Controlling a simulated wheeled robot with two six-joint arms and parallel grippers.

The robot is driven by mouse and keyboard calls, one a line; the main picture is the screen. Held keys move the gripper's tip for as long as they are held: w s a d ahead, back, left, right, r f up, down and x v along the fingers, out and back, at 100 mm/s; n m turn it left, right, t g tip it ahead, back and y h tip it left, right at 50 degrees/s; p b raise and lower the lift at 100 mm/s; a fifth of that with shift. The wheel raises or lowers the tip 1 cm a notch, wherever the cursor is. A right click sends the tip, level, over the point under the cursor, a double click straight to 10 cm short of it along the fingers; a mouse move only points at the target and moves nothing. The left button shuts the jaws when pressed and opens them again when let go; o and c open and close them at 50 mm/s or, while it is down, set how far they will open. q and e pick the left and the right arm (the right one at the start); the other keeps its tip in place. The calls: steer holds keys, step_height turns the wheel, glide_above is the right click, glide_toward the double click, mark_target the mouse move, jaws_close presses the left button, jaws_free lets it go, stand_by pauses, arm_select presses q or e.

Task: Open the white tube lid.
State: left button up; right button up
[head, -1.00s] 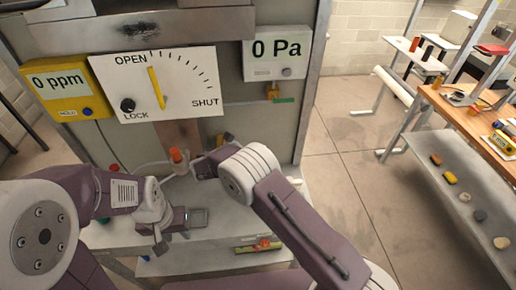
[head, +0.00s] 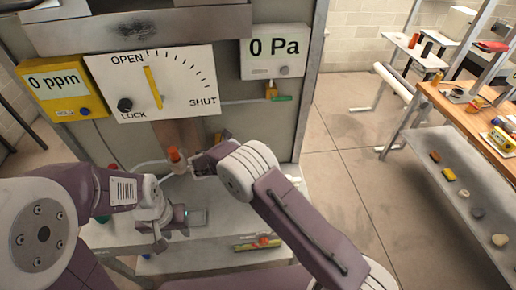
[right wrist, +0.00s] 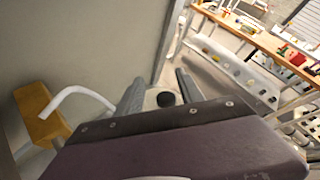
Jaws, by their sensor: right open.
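A white tube (head: 150,163) curves low in front of the grey cabinet, beside an upright orange cap (head: 173,154). A curved white tube (right wrist: 82,97) also shows in the right wrist view, left of my right gripper. I cannot make out a separate lid on it. My right gripper (head: 208,155) is open just right of the orange cap, partly hidden by its own arm.
A dial panel (head: 155,82), a yellow "0 ppm" meter (head: 62,88) and a "0 Pa" meter (head: 275,52) are on the cabinet. A long workbench (head: 470,112) with several items stands at the right. The floor between is clear.

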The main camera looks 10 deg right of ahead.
steer(key=b+v, duration=0.1)
steer(key=v, duration=0.7)
steer(key=shift+a+b, duration=0.2)
steer(key=shift+b, duration=0.15)
steer(key=shift+s+r, duration=0.1)
steer(key=shift+s, duration=0.05)
